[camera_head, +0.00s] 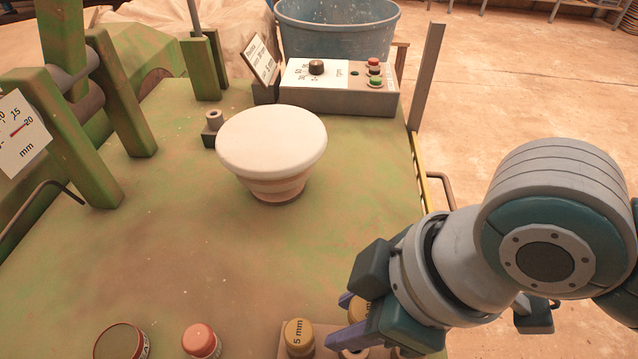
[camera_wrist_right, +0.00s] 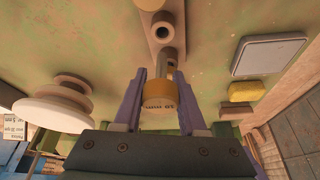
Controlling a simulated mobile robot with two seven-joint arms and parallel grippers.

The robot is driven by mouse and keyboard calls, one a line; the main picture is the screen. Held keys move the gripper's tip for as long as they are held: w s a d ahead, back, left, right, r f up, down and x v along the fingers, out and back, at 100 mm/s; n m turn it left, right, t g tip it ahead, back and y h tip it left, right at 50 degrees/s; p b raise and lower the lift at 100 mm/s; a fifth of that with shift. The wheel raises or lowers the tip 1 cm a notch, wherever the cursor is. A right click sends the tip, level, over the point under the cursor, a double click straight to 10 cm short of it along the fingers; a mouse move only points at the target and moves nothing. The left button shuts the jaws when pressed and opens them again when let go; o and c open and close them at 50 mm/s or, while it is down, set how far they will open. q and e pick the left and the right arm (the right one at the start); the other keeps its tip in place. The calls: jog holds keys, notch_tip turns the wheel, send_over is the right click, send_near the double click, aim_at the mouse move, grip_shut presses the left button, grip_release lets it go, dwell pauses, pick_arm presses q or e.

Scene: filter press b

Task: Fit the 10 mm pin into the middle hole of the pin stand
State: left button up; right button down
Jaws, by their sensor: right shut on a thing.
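The 10 mm pin has a yellow cap (camera_wrist_right: 160,96) with dark lettering. My right gripper (camera_wrist_right: 158,100) is shut on this cap, one purple finger on each side. In the head view the right gripper (camera_head: 352,318) is at the bottom right, with the yellow cap (camera_head: 360,308) partly hidden between its fingers. The pin stand (camera_wrist_right: 160,42) lies just beyond the held pin in the wrist view, with an open round boss (camera_wrist_right: 163,25) on it. A grey cylinder shows between cap and stand; I cannot tell whether it is inserted. The 5 mm pin (camera_head: 299,338) stands at the stand's left end. My left gripper is not in view.
A cream bowl-shaped press piece (camera_head: 271,145) stands mid-table. A red-capped pot (camera_head: 201,340) and a dark-lidded jar (camera_head: 122,342) are at the front left. A control box (camera_head: 335,85) is at the back. The wrist view also shows a grey tray (camera_wrist_right: 270,53) and yellow sponge (camera_wrist_right: 242,92).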

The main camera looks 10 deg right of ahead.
notch_tip(320, 180, down, 4)
jog(key=shift+r+b, duration=0.15)
jog(key=shift+b, duration=0.2)
jog(key=shift+f+b, duration=0.55)
jog(key=shift+f, duration=1.25)
jog(key=shift+f, duration=0.2)
jog(key=shift+c, duration=2.3)
grip_release()
